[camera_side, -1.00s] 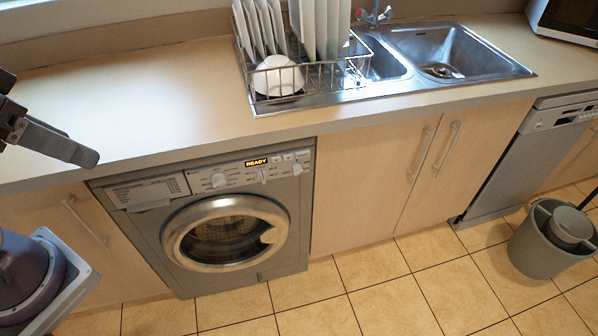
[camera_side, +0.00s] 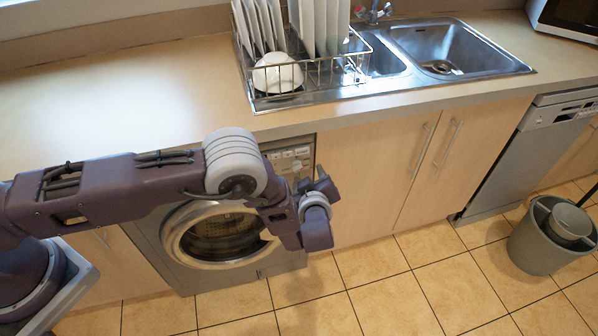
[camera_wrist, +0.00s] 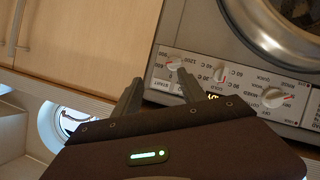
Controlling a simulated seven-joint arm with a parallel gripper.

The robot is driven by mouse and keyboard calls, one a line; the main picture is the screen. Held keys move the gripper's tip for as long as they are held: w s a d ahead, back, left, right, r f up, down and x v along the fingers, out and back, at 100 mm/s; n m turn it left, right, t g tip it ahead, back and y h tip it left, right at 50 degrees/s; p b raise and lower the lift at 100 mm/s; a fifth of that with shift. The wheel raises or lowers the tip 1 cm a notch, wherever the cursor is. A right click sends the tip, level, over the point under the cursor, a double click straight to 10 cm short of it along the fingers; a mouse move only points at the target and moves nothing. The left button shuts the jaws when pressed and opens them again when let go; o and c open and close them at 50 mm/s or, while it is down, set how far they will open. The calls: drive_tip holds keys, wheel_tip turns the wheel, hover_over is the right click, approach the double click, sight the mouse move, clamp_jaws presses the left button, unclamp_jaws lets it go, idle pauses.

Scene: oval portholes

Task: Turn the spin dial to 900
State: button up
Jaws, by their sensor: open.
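The washing machine (camera_side: 150,238) is grey with a round door, and my arm covers much of its control panel in the side view. In the wrist view the panel (camera_wrist: 242,79) appears turned over, with three white dials. The spin dial (camera_wrist: 175,63) seems to be the leftmost there, close to my fingertips; its exact setting is too small to read. The middle dial (camera_wrist: 220,73) has temperature marks, and the larger one (camera_wrist: 276,97) has program names. My gripper (camera_wrist: 159,76) is open and empty, its fingers apart near the spin dial. In the side view my gripper (camera_side: 311,183) is at the panel's right end.
The countertop (camera_side: 120,105) overhangs the panel. A dish rack (camera_side: 310,85) and a sink (camera_side: 450,50) are on top. Wooden cabinets (camera_side: 375,180) with long handles stand to the right of the washer. A grey bin (camera_side: 540,250) is on the tiled floor. The floor in front is clear.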

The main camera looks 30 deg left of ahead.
sight(299, 170)
drive_tip(key=shift+y, duration=0.4)
drive_tip(key=w+a+f, duration=0.2)
drive_tip(key=a+f, duration=0.1)
drive_tip(key=w+a+f, duration=0.1)
drive_tip(key=a, duration=0.1)
drive_tip(key=shift+w+a+f, duration=0.1)
drive_tip(key=shift+w+f, duration=0.1)
drive_tip(key=shift+w, duration=0.2)
drive_tip(key=shift+c, duration=0.4)
clamp_jaws()
